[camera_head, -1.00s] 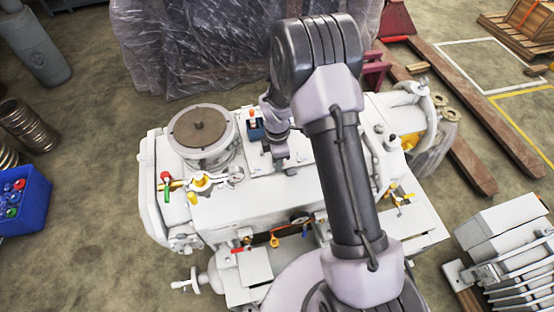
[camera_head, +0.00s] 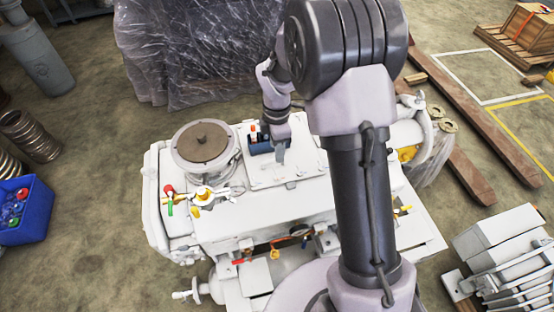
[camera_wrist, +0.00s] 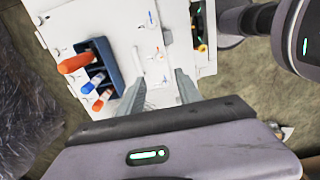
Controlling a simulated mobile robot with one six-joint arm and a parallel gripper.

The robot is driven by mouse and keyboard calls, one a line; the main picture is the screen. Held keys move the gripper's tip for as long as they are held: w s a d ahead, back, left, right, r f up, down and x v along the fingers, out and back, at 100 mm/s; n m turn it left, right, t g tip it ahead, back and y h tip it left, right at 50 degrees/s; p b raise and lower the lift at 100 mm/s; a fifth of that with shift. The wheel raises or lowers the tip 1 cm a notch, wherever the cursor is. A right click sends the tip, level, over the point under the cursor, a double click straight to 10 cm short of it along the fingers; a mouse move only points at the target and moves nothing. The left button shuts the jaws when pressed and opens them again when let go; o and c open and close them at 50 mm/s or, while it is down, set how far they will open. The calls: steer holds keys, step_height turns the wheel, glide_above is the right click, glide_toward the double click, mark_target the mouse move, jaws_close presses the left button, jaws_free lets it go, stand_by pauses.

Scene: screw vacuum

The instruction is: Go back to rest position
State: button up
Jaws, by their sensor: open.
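My gripper (camera_head: 281,157) hangs above the white flat top of the machine (camera_head: 265,212). In the wrist view my gripper (camera_wrist: 158,90) shows its two fingers apart with nothing between them. A small dark blue holder (camera_head: 262,147) stands on the machine top, just left of my gripper in the head view. In the wrist view the holder (camera_wrist: 107,62) contains tools with an orange handle (camera_wrist: 76,63) and blue and orange handles (camera_wrist: 93,84). My raised arm hides part of the machine's right side.
A round brown-topped port (camera_head: 203,141) and coloured valve handles (camera_head: 190,197) stand on the machine's left. A plastic-wrapped load (camera_head: 195,50) stands behind. A blue bin (camera_head: 28,215) is at left, grey metal parts (camera_head: 505,240) at right.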

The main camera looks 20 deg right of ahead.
step_height(320, 180, up, 3)
steer(key=shift+r, duration=0.1)
stand_by(0.4)
steer(key=s+a+r+m+t+b, duration=0.1)
steer(key=s+r+m+t+b, duration=0.1)
steer(key=s+r+m+b, duration=0.45)
steer(key=s+a+f+m+t+y+b, duration=0.1)
steer(key=s+m+b, duration=0.7)
steer(key=s+m, duration=0.8)
steer(key=s+a+t+y, duration=0.1)
steer(key=a+t, duration=0.1)
steer(key=shift+s+f+t, duration=0.2)
steer(key=shift+s+t, duration=0.2)
